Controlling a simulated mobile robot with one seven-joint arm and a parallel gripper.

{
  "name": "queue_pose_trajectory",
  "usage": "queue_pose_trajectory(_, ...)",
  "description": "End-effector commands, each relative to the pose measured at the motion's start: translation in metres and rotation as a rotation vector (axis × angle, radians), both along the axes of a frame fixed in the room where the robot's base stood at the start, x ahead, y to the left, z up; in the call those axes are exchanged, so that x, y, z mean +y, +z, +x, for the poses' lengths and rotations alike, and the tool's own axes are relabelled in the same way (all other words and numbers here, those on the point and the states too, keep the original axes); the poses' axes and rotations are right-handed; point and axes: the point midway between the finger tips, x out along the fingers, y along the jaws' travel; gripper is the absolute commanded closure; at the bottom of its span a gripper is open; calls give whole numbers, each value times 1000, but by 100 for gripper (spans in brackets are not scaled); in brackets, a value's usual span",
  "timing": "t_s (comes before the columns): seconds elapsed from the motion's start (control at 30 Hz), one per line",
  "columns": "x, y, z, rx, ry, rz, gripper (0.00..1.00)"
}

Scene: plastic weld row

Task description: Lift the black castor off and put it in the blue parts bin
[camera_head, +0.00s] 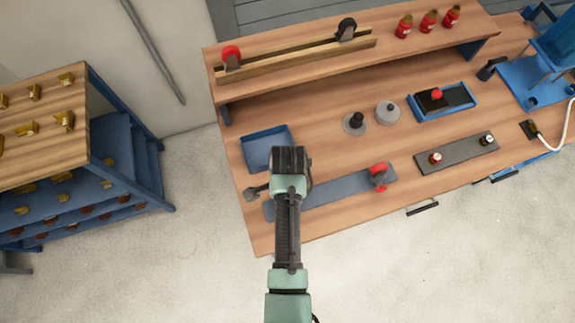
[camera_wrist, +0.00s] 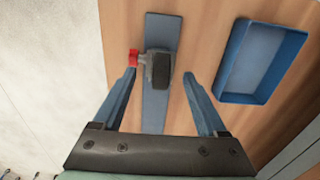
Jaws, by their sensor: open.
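The black castor (camera_wrist: 160,69) stands on a flat blue-grey strip (camera_wrist: 156,112) in the wrist view, its dark wheel toward the right and a red part on its left side. My gripper (camera_wrist: 159,75) is open, one finger showing on each side of the castor. I see no contact, and cannot tell how far beyond the fingertips it is. The blue parts bin (camera_wrist: 232,53) lies right of the strip and looks empty; it also shows in the head view (camera_head: 250,155). In the head view my arm hides the castor, and the strip (camera_head: 330,193) runs right.
A red-wheeled castor (camera_head: 378,171) stands at the strip's right end. Another black castor (camera_head: 347,28) and a red one (camera_head: 231,55) sit on the shelf rail. Round grey weights (camera_head: 388,117) stand behind. A blue rack (camera_head: 120,150) stands left, across a floor gap.

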Motion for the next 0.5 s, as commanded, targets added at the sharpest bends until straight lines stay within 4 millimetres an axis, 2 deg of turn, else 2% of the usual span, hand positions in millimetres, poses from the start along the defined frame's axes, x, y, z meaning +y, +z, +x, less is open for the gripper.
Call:
queue_pose_trajectory(0.2, 1, -23, 0, 2, 0, -1, 25)
queue_pose_trajectory(0.5, 1, -26, 1, 0, 0, 0, 25)
